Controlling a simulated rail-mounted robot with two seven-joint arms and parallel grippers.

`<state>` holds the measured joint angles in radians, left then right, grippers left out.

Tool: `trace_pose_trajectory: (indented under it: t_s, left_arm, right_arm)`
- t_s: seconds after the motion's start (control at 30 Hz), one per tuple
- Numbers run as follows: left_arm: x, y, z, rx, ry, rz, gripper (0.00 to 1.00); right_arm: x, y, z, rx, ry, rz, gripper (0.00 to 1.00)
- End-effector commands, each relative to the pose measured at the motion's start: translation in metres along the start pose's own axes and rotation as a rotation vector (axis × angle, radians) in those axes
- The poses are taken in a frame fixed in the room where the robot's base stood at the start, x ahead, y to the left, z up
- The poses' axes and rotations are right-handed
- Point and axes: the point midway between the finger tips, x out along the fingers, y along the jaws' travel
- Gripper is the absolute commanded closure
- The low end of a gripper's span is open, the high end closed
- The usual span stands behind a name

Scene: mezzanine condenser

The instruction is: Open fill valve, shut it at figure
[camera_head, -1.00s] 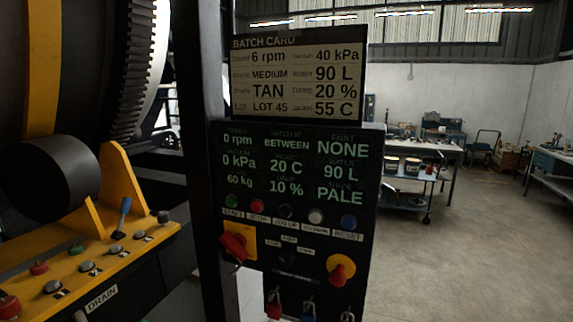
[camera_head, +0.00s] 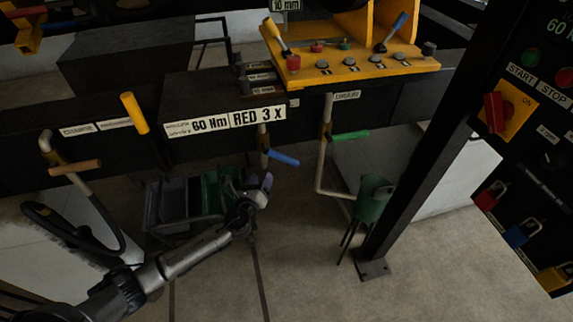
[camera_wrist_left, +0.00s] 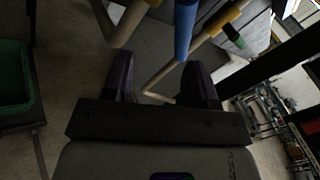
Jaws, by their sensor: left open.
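Several pipes with lever handles hang below the dark machine in the head view. One has a blue lever (camera_head: 283,158), one a green lever (camera_head: 350,135), one a tan lever (camera_head: 75,168). Their small labels are too blurred for me to tell which is the fill valve. My left gripper (camera_head: 258,187) is open and empty, just below and left of the blue lever. In the left wrist view the blue lever (camera_wrist_left: 184,30) points down towards the gap between my open fingers (camera_wrist_left: 160,88), apart from them. The right gripper is out of view.
A green container (camera_head: 372,198) stands on legs under the green-lever pipe. A green bin (camera_head: 212,190) sits behind my left gripper. A black post (camera_head: 420,150) stands right of centre, beside the padlocked control panel (camera_head: 530,135). A yellow control console (camera_head: 350,65) is above. Floor at the bottom centre is clear.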

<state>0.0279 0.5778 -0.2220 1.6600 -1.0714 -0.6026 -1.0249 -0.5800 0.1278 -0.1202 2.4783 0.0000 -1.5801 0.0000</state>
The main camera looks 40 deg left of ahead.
Motion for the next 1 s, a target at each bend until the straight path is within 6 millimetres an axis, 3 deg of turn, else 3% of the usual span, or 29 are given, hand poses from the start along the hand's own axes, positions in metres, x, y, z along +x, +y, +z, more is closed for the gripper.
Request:
trace_pose_trajectory:
  t_s: [0.13, 0.2, 0.47, 0.67, 1.0]
  left_arm:
    - [-0.006, -0.006, -0.005, 0.037, 0.066, -0.12, 0.47]
    - [-0.013, -0.02, -0.017, -0.043, 0.114, -0.166, 0.47]
    - [-0.011, -0.027, -0.02, -0.2, 0.153, -0.191, 0.47]
    - [0.012, -0.032, -0.023, -0.21, 0.151, -0.189, 0.47]
    - [0.072, -0.044, -0.031, -0.21, 0.15, -0.187, 0.47]
  right_arm:
    - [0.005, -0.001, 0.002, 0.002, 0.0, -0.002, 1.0]
    - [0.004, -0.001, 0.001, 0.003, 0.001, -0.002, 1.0]
    - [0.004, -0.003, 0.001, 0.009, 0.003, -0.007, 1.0]
    - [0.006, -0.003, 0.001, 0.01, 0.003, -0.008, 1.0]
    - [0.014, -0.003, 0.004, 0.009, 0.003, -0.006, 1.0]
